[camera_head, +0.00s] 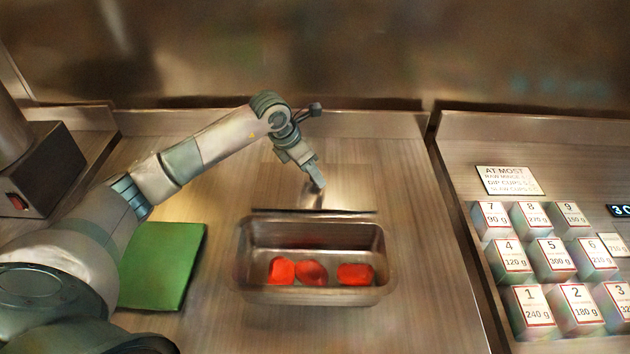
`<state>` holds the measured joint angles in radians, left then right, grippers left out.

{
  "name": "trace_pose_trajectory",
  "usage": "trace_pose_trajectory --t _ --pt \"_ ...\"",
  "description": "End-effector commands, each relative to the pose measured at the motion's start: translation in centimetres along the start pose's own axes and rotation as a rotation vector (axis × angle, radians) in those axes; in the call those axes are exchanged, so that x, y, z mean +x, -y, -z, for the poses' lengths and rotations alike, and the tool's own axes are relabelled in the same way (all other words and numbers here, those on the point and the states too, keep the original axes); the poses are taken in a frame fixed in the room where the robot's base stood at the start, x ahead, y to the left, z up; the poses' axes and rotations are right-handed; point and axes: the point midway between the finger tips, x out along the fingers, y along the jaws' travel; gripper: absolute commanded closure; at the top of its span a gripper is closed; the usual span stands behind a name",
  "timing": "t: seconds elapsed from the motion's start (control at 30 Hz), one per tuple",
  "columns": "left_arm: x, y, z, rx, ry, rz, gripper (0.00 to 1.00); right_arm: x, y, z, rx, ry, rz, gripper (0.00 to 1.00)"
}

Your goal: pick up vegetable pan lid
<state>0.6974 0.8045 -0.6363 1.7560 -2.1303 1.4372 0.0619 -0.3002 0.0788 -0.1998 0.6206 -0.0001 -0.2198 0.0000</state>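The open metal vegetable pan (310,296) stands on the counter in the middle, with several red pieces in it, seen as three lumps. A flat metallic piece that looks like the pan lid (350,197) is just behind the pan, with a dark front edge near the pan's back rim. It blends into the steel counter, so its outline and tilt are hard to tell. My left gripper (316,182) points down over the middle of this lid, at or close to its handle area. Its fingers overlap in this view, so contact and opening cannot be told. My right gripper is not in view.
A green board (163,266) lies left of the pan, partly behind my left arm. A dark box with a red switch (18,201) stands at far left. Numbered weight blocks (553,259) and a sign (508,180) are at right. Counter right of the pan is clear.

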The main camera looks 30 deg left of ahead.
Motion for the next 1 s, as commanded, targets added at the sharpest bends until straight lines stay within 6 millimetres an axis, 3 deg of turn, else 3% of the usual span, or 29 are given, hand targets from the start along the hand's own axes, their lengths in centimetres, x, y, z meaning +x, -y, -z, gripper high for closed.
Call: trace_pose_trajectory --t 0.57,0.77,1.0 --pt "0.80 0.00 0.07 0.001 -0.001 0.000 0.56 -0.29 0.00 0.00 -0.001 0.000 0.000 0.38" --pt "0.79 0.00 0.06 0.001 -0.001 0.000 0.99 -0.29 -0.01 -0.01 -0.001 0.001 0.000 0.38" --pt "0.72 -0.02 -0.01 0.001 0.001 -0.001 1.00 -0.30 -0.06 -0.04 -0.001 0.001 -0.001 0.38"
